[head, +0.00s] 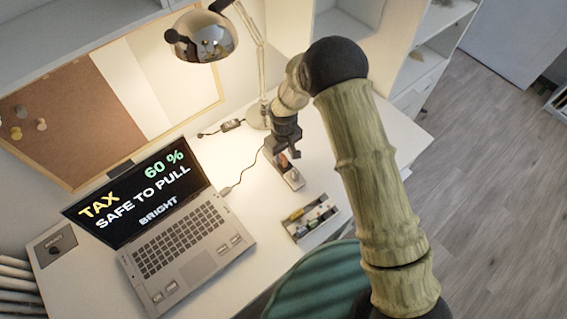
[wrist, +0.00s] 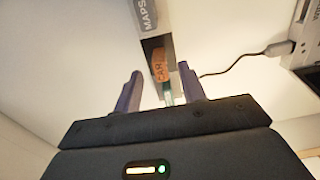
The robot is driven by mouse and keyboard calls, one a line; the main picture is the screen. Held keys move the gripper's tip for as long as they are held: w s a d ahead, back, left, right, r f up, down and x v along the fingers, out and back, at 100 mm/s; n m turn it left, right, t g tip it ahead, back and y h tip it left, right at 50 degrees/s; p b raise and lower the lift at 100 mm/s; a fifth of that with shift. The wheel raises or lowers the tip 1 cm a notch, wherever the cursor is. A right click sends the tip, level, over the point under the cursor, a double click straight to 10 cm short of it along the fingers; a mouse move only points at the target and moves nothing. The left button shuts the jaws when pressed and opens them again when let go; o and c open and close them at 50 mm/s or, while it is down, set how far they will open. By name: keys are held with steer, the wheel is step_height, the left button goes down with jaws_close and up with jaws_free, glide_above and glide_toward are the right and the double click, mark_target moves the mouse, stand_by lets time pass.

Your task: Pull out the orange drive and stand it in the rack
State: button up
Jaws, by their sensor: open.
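An orange piece labelled "CAR" (wrist: 160,66) shows in the wrist view, ahead of the gap between my fingers. My gripper (wrist: 161,90) is open, with a finger on either side of the gap; I cannot tell whether either touches anything. In the head view my gripper (head: 284,146) is over a small grey holder (head: 293,181), with a bit of orange (head: 283,160) below the fingers. A shallow tray-like rack (head: 318,231) with several small coloured pieces lies nearer the desk's front edge.
An open laptop (head: 190,259) reads "TAX 60 % SAFE TO PULL BRIGHT". Its cable (head: 243,174) runs toward the holder. A lamp (head: 205,38) hangs above the desk. A small dark device (head: 232,125) lies behind. A teal chair (head: 312,282) stands at the front edge.

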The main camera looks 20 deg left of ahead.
mark_target(283, 162)
steer(key=shift+f, duration=1.35)
jaws_close()
